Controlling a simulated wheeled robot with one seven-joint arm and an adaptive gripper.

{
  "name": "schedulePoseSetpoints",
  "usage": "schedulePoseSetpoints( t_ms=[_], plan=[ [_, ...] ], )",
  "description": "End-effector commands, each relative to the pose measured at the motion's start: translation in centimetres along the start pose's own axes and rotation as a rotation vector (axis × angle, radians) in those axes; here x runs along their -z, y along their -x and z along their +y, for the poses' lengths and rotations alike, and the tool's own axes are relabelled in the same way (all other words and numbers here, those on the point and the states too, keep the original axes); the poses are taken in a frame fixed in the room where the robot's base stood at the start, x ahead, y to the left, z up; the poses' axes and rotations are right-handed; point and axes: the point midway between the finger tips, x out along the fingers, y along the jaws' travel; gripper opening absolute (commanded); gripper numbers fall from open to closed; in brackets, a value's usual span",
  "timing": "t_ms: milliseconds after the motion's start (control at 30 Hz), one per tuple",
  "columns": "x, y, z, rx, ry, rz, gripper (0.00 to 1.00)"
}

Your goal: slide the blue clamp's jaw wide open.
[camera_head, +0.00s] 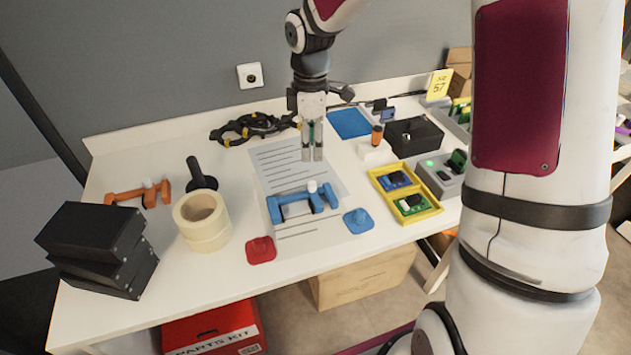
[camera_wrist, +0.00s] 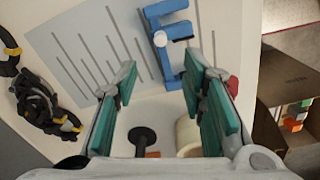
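The blue clamp (camera_head: 289,199) lies on a printed sheet on the table, with a white knob (camera_head: 312,187) near its right part. One blue end block is at its left and more blue jaw parts are at its right, with a gap between. It also shows at the top of the wrist view (camera_wrist: 170,63), where the white knob faces left. My gripper (camera_head: 312,158) hangs above the sheet, behind the clamp and apart from it. In the wrist view its teal-padded fingers (camera_wrist: 162,78) are spread wide with nothing between them.
An orange clamp (camera_head: 127,196), a black-handled tool (camera_head: 200,176), tape rolls (camera_head: 203,222) and black boxes (camera_head: 97,246) stand at left. Red (camera_head: 261,250) and blue (camera_head: 358,220) small pieces flank the sheet's front. A yellow tray (camera_head: 428,211) is at right. Black cabling (camera_head: 247,128) lies behind.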

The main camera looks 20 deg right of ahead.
Motion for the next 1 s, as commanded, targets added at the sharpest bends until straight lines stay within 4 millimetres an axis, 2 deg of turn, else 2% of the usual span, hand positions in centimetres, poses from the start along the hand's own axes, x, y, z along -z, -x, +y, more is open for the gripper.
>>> schedulePoseSetpoints(
  t_ms=[33, 300, 500, 700, 1000],
  plan=[
    [0.0, -1.1, -0.1, 0.004, 0.0, -0.001, 0.38],
    [0.0, -6.5, -0.1, 0.006, 0.001, -0.002, 0.38],
    [0.0, -9.7, -0.1, 0.004, 0.002, -0.002, 0.38],
    [0.0, -11.3, -0.1, 0.002, -0.001, -0.002, 0.38],
    [0.0, -11.6, -0.1, 0.001, -0.001, -0.002, 0.38]
  ],
)
